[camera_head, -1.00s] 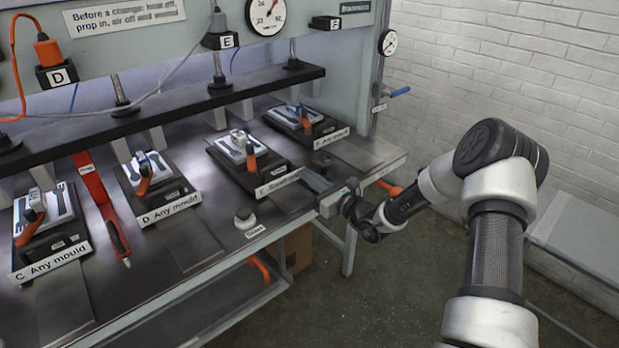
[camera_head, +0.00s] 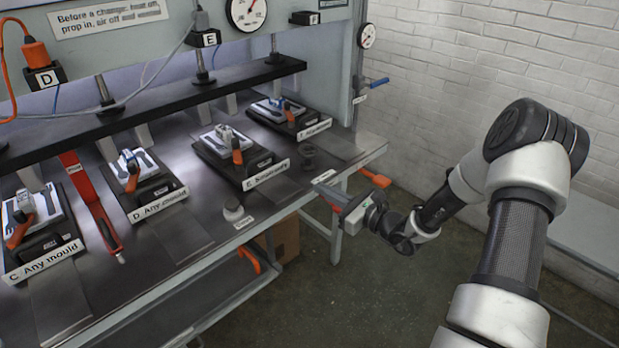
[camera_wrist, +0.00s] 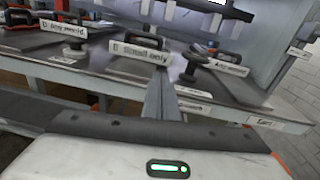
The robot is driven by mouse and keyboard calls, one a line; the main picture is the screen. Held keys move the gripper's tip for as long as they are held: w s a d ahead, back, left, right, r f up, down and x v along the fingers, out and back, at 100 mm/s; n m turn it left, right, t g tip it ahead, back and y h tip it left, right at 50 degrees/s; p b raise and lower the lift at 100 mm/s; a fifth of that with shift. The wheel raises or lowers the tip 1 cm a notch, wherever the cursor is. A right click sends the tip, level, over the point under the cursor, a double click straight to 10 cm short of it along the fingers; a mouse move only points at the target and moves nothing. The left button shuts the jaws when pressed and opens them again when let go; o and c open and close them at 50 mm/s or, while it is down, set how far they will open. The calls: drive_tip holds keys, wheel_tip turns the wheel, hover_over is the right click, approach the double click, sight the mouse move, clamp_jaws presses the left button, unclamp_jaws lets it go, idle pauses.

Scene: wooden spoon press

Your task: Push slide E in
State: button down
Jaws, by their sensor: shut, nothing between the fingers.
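Slide E (camera_head: 210,160) is a dark carriage on the bench with a light plate and an orange-handled clamp on top. Its front label (camera_head: 265,175) reads "E Small only"; this label also shows in the wrist view (camera_wrist: 140,54). Slide E stands further toward the front than slides D and F beside it. My gripper (camera_head: 321,187) is shut and empty, at the bench's front edge, to the right of and in front of slide E, apart from it.
Slide D (camera_head: 145,185) is left of slide E, and slide F (camera_head: 285,115) is behind and right. A dark round knob (camera_head: 308,152) stands right of the E label, and a pale knob (camera_head: 233,210) stands at the front edge. An orange handle (camera_head: 374,177) sticks out below the edge.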

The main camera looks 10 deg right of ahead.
drive_tip(key=a+r+n+g+h+p, duration=0.2)
drive_tip(key=a+r+n+g+h, duration=0.3)
drive_tip(key=r+n, duration=0.85)
drive_tip(key=n+g, duration=0.1)
drive_tip(key=n, duration=0.2)
approach(276, 169)
drive_tip(key=f, duration=0.3)
drive_tip(key=shift+s, duration=0.25)
drive_tip(key=w+a, duration=0.1)
drive_tip(key=w+a+p, duration=0.1)
drive_tip(key=shift+w+f+p, duration=0.1)
drive_tip(key=shift+w+p, duration=0.2)
drive_tip(key=shift+w, duration=0.1)
drive_tip(key=shift+w+a+f, duration=0.1)
drive_tip(key=shift+w+a, duration=0.25)
drive_tip(key=shift+w, duration=0.1)
